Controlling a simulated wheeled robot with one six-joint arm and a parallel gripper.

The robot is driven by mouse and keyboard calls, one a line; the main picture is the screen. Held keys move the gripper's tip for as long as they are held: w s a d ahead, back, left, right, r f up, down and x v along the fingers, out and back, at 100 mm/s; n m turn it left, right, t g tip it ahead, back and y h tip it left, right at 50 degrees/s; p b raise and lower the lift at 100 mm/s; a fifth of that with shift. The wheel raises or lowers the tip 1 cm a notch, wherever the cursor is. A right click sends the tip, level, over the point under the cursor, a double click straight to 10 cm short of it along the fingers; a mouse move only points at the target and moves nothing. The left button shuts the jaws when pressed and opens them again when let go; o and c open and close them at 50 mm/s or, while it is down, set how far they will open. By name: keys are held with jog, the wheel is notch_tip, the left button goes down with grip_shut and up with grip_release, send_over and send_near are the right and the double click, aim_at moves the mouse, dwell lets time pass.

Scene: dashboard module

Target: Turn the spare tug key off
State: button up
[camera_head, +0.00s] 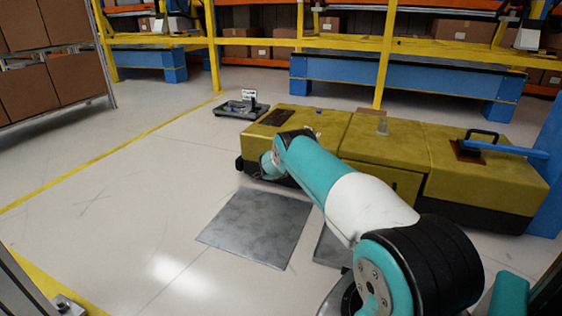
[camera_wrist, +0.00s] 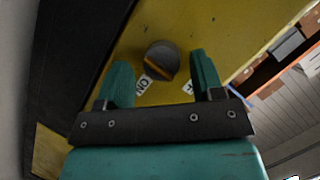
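The yellow tug (camera_head: 391,140) stands low on the floor, and my arm reaches down to its left end. In the wrist view its yellow panel (camera_wrist: 196,28) carries a round grey key switch (camera_wrist: 158,52) with an orange-brown bar set at a slant. A white label (camera_wrist: 142,84) reading "ON" lies below left of the switch. A second label (camera_wrist: 187,88) to the right is partly hidden by a finger. My gripper (camera_wrist: 158,62) is open, with one teal finger on each side of the switch and visible gaps to it. In the head view my fingertips are hidden.
A dark low cart (camera_head: 241,107) with a small sign stands behind the tug's left end. A grey floor plate (camera_head: 256,228) lies in front. Blue beams and yellow racking (camera_head: 384,55) stand behind. The floor at left is clear.

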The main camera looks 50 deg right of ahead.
jog(key=shift+w+a, duration=0.1)
jog(key=shift+a, duration=0.1)
jog(key=p+v, duration=1.1)
jog(key=v, duration=0.6)
jog(key=shift+p, duration=0.4)
jog(key=shift+a, duration=0.1)
